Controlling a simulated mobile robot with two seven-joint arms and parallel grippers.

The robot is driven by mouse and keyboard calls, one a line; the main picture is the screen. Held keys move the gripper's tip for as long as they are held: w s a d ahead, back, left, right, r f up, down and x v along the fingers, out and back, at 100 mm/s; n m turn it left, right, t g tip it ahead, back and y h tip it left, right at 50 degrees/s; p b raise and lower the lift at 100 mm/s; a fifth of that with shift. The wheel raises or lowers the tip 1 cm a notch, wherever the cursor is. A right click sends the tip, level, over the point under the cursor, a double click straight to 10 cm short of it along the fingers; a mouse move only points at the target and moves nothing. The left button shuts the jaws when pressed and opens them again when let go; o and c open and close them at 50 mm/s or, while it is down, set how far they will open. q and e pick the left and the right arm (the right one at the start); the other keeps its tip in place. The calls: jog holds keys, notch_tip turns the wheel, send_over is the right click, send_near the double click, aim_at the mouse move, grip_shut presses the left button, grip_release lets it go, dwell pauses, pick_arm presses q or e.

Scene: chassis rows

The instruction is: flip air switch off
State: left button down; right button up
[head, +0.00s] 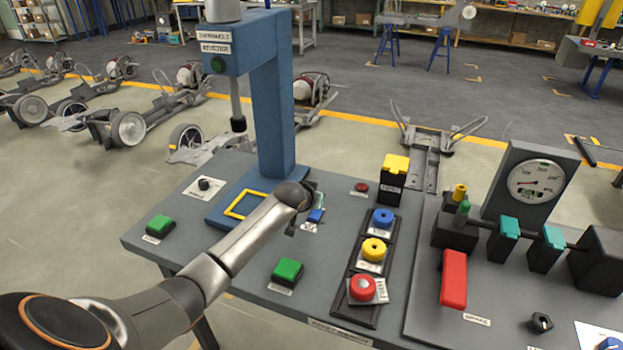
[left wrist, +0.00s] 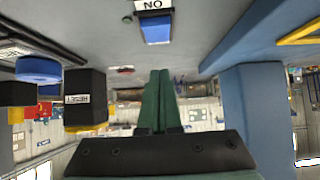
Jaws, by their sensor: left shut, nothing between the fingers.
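A small blue rocker switch (head: 316,215) sits on the grey console top, just beside my left gripper (head: 319,199). In the left wrist view the blue switch (left wrist: 155,28) is at the top centre, with a white label reading ON upside down above it. My left gripper's green fingers (left wrist: 157,78) are together and empty, below the switch in that view and apart from it in the picture. In the head view my wrist hides most of the fingers. I cannot read which switch is the air switch. My right gripper is not in view.
A blue press column (head: 272,100) stands behind my left arm. A yellow-topped black block (head: 393,178) and a strip with blue, yellow and red buttons (head: 374,250) lie to the right. Green buttons (head: 287,272) sit nearer. A gauge panel (head: 530,182) and red lever (head: 453,279) are farther right.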

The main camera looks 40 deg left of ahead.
pick_arm(q)
notch_tip(320, 180, up, 2)
jog(key=shift+w+r+p, duration=0.1)
jog(key=shift+r+p, duration=0.1)
jog(key=shift+p, duration=0.4)
jog(key=shift+s+d+r, duration=0.1)
jog(key=shift+s+r, duration=0.05)
jog(key=shift+s, duration=0.15)
jog(key=w+r+v, duration=0.1)
jog(key=v, duration=0.7)
jog(key=shift+s+r, duration=0.15)
jog(key=shift+r, duration=0.25)
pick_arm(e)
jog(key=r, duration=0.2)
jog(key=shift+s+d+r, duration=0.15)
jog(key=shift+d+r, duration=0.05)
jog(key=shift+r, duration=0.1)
